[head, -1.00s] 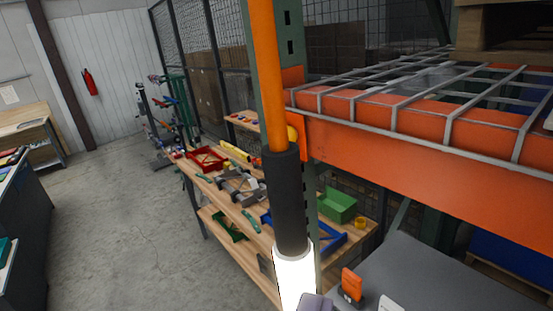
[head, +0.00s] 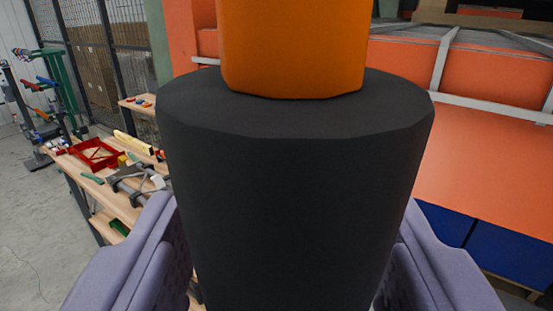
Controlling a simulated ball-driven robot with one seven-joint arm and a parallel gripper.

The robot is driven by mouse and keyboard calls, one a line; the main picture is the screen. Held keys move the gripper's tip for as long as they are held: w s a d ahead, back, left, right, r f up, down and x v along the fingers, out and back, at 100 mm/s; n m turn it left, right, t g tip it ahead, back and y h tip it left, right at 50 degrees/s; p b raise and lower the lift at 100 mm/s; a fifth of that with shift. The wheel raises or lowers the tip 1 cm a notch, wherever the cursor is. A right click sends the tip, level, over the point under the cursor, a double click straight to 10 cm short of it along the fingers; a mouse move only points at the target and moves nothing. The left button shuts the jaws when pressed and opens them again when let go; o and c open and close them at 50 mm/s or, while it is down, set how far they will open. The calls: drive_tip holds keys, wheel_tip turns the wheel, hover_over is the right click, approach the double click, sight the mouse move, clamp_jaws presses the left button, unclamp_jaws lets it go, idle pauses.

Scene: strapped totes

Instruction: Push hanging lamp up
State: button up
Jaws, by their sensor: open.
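The hanging lamp fills the middle of the head view, very close. Its orange upper part (head: 292,45) runs up out of the picture, and its black collar (head: 295,190) reaches down past the bottom edge. The lit white part is out of view. My gripper (head: 290,270) shows as two purple-grey fingers, one on each side of the black collar. The fingers are spread open around it. I cannot tell whether either finger touches the collar, and the fingertips are partly hidden by it.
A wooden workbench (head: 95,180) with a red tray (head: 95,153) stands at the left. Open floor (head: 25,230) lies at far left.

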drive_tip(key=shift+w, duration=0.75)
drive_tip(key=shift+c, duration=0.2)
clamp_jaws()
wheel_tip(320, 180, up, 27)
drive_tip(key=p, duration=1.2)
drive_tip(key=shift+s, duration=0.1)
drive_tip(key=shift+c, duration=0.2)
unclamp_jaws()
drive_tip(key=shift+o, duration=0.4)
drive_tip(key=shift+f, duration=0.1)
